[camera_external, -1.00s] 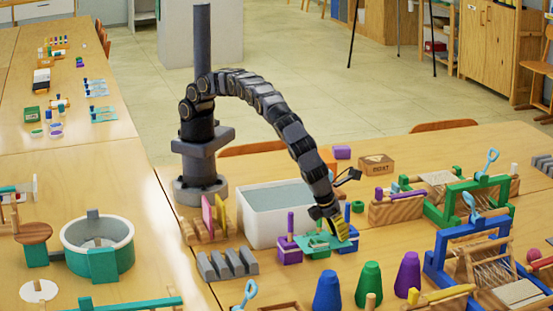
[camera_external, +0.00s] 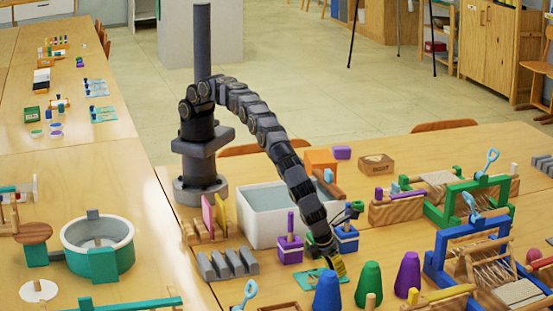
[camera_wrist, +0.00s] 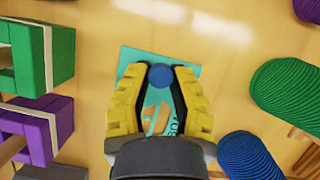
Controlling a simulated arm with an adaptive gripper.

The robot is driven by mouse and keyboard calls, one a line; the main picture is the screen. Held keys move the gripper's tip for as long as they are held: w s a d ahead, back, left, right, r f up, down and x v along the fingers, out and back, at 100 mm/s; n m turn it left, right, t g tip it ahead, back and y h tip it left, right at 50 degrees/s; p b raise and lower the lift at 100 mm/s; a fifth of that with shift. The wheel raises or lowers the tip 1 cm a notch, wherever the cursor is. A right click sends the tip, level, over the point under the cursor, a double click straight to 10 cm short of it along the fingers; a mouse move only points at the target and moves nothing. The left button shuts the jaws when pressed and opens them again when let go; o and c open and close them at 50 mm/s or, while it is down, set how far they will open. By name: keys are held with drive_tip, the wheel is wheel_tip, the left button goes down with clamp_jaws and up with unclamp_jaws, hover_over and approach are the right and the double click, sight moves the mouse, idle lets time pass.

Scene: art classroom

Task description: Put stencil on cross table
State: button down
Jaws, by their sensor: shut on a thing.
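The stencil is a flat teal sheet (camera_external: 304,278) with cut-out shapes and a round blue knob. It lies flat, low over or on the wooden table (camera_external: 440,225) that my arm stands on; I cannot tell if it touches the wood. In the wrist view the stencil (camera_wrist: 133,57) is under my gripper, its lower part partly hidden. My gripper (camera_wrist: 160,78) has its yellow fingers closed around the blue knob (camera_wrist: 160,75). In the external view my gripper (camera_external: 337,267) points down at the sheet's right side. Which table is the cross table is not marked.
A blue cone (camera_external: 327,292), green cone (camera_external: 368,285) and purple cone (camera_external: 407,275) stand close by. A purple pegged block (camera_external: 290,251) and blue pegged block (camera_external: 346,239) are behind. A white bin (camera_external: 262,228) stands further back. Another table (camera_external: 75,170) is at left.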

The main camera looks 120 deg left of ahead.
drive_tip(key=c, duration=1)
unclamp_jaws()
drive_tip(key=v, duration=1.2)
drive_tip(key=s+a+r+n+g+y, duration=0.1)
drive_tip(key=s+a+r+n, duration=0.1)
drive_tip(key=a+r+n, duration=0.9)
drive_tip(key=s+a+r+n+g, duration=0.1)
drive_tip(key=s+a+r, duration=0.3)
drive_tip(key=a, duration=0.3)
drive_tip(key=s+a+r+n+g, duration=0.1)
drive_tip(key=s+a+r+n, duration=0.2)
drive_tip(key=a, duration=0.4)
drive_tip(key=s+a+n+h, duration=0.1)
drive_tip(key=s+n, duration=0.2)
drive_tip(key=s, duration=0.6)
drive_tip(key=s+a+n+g+h, duration=0.1)
drive_tip(key=s+n+h, duration=0.1)
drive_tip(key=s, duration=0.8)
drive_tip(key=s+a+n+h, duration=0.1)
drive_tip(key=s+n, duration=0.4)
drive_tip(key=s, duration=0.5)
drive_tip(key=shift+a+r+g+h, duration=0.3)
drive_tip(key=shift+a+r, duration=0.1)
